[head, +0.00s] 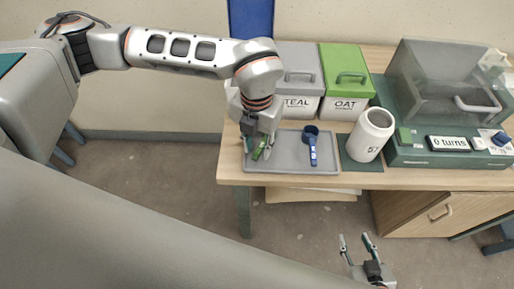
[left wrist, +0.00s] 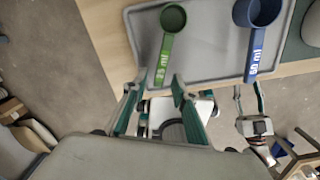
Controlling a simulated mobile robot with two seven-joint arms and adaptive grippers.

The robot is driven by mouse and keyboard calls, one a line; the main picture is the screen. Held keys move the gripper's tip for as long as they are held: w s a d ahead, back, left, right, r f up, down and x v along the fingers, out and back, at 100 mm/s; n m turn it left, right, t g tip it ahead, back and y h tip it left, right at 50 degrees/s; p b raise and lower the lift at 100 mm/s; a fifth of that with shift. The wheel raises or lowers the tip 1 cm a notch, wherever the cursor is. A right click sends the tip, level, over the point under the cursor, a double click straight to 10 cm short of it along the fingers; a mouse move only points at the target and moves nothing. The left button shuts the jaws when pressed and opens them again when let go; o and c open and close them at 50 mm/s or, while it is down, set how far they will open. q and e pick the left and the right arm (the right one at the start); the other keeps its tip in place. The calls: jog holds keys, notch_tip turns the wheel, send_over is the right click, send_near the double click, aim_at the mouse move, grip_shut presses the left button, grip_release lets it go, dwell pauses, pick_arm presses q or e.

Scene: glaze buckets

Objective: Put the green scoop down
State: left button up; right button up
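The green scoop (head: 259,150), marked 25 ml in the left wrist view (left wrist: 165,50), appears to lie on the left part of the grey tray (head: 290,166). My left gripper (head: 258,150) is over it, pointing down. In the left wrist view its fingertips (left wrist: 155,88) are apart, with the scoop's handle end between them and a gap on each side. Whether the scoop rests fully flat is hard to tell. My right gripper (head: 357,238) is open and empty, low in front of the table; it also shows in the left wrist view (left wrist: 250,100).
A blue scoop (head: 312,145) lies on the tray's right part. A white jar (head: 371,134) stands on a green mat (head: 352,164) beside the tray. Behind are the teal bucket (head: 299,82) and oat bucket (head: 345,82). A machine reading "0 turns" (head: 450,143) is at right.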

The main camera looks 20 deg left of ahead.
pick_arm(q)
notch_tip(320, 180, up, 11)
jog(key=shift+f, duration=0.15)
jog(key=shift+s, duration=0.1)
dwell(0.5)
